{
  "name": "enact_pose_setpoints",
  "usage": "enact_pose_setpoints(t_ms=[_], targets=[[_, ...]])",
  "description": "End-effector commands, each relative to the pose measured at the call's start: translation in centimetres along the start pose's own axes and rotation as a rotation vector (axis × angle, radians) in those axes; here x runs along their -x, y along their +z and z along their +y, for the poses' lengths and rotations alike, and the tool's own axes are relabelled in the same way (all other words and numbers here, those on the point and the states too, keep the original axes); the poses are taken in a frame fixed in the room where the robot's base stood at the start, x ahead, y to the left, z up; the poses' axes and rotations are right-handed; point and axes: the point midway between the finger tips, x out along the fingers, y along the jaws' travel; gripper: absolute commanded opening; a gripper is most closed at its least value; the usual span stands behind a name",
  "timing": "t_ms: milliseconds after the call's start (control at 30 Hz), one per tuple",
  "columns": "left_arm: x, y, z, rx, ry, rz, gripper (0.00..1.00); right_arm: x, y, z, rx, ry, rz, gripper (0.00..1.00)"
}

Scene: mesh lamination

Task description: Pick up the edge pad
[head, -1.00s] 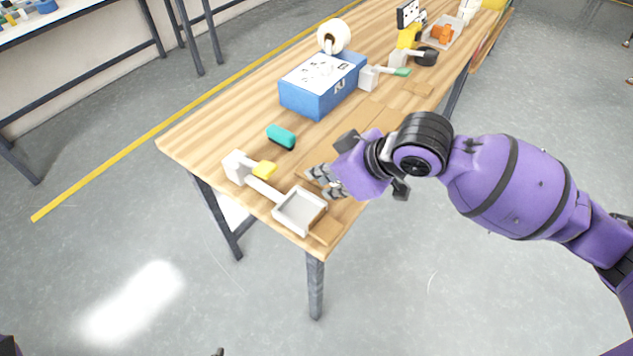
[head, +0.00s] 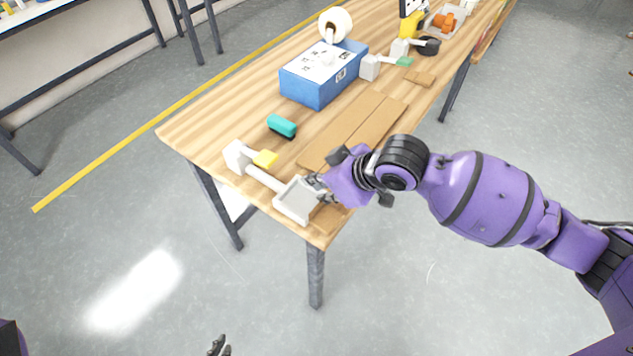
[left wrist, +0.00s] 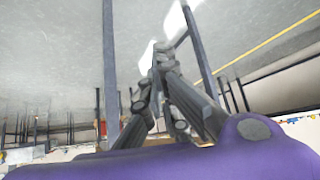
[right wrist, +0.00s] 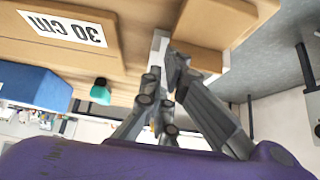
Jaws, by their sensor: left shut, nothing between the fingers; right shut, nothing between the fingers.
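I cannot tell for certain which piece is the edge pad; a small flat tan block (head: 325,224) at the near table corner may be it. My right gripper (head: 318,184) is over the near end of the table, at the right rim of a shallow grey tray (head: 293,203), and partly hides the tan block. In the right wrist view its fingers (right wrist: 166,72) are together and hold nothing, with tan pieces (right wrist: 215,22) close by. My left gripper (head: 219,346) is low over the floor, away from the table. In the left wrist view its fingers (left wrist: 156,62) are closed and empty.
A white block (head: 236,155), a yellow piece (head: 265,159) and a teal piece (head: 282,126) lie left of the tan board (head: 350,132). A blue box (head: 320,85) stands farther back, near a white roll (head: 336,24). Floor surrounds the near end.

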Motion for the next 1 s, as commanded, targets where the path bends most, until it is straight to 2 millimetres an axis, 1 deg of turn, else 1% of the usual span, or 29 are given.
enact_pose_setpoints(t_ms=[167,333,433,533,767,1000], targets=[[0.1,0.6,0.0,0.001,-0.001,-0.012,0.00,0.1,0.1,0.0,-0.001,0.000,-0.001,0.00],[0.9,-0.7,-0.1,0.005,-0.001,0.000,0.00,1.7,1.4,0.2,0.001,0.004,-0.001,0.00],[1.2,-1.3,0.1,0.006,0.001,0.007,0.00,2.3,2.2,0.1,0.002,0.003,0.000,0.00],[1.2,-1.3,0.3,0.006,0.006,0.008,0.00,2.2,2.6,0.0,0.001,0.000,0.000,0.00],[1.1,-0.9,0.5,0.006,0.009,0.000,0.00,2.1,2.7,-0.1,0.000,-0.002,-0.001,0.00],[1.2,-1.4,0.4,0.005,0.009,0.007,0.00,2.0,2.4,0.0,-0.001,0.000,0.000,0.00]])
